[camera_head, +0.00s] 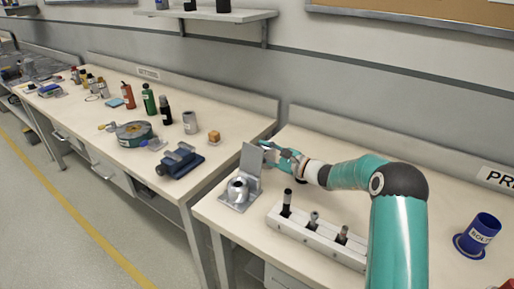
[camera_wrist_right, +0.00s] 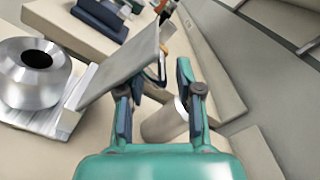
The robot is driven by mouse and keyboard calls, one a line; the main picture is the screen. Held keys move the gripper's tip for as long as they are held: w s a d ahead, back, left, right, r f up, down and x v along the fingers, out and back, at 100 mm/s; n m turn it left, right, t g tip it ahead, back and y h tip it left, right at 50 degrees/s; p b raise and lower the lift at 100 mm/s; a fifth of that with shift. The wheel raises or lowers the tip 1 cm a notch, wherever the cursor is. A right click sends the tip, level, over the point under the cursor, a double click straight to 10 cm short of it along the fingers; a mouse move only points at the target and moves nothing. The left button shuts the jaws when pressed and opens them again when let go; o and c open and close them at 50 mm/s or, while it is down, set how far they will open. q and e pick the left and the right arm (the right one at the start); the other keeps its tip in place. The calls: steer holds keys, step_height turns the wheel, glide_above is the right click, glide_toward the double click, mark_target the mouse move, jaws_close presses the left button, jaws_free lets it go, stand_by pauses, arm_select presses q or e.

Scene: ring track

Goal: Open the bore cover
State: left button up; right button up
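The bore cover, a flat grey plate (camera_head: 251,159), stands raised, near upright, at the back edge of a silver bore block (camera_head: 238,192). The round bore is uncovered. In the right wrist view the cover (camera_wrist_right: 128,67) slants up beside the bore block (camera_wrist_right: 35,72). My right gripper (camera_head: 267,149) is at the far right side of the cover, close to its upper edge. In the wrist view its two fingers (camera_wrist_right: 162,75) are apart, with the left one partly hidden by the cover; I cannot tell whether it touches. My left gripper is not in view.
A light rack (camera_head: 315,238) with several dark-topped pins stands in front of my right arm. A blue bolt cup (camera_head: 480,235) is at the right. A blue vise (camera_head: 181,160) is on the neighbouring bench. A pale cylinder (camera_wrist_right: 165,122) shows below the fingers.

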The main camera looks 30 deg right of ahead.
steer(key=shift+x, duration=1)
jaws_close()
steer(key=shift+r, duration=0.1)
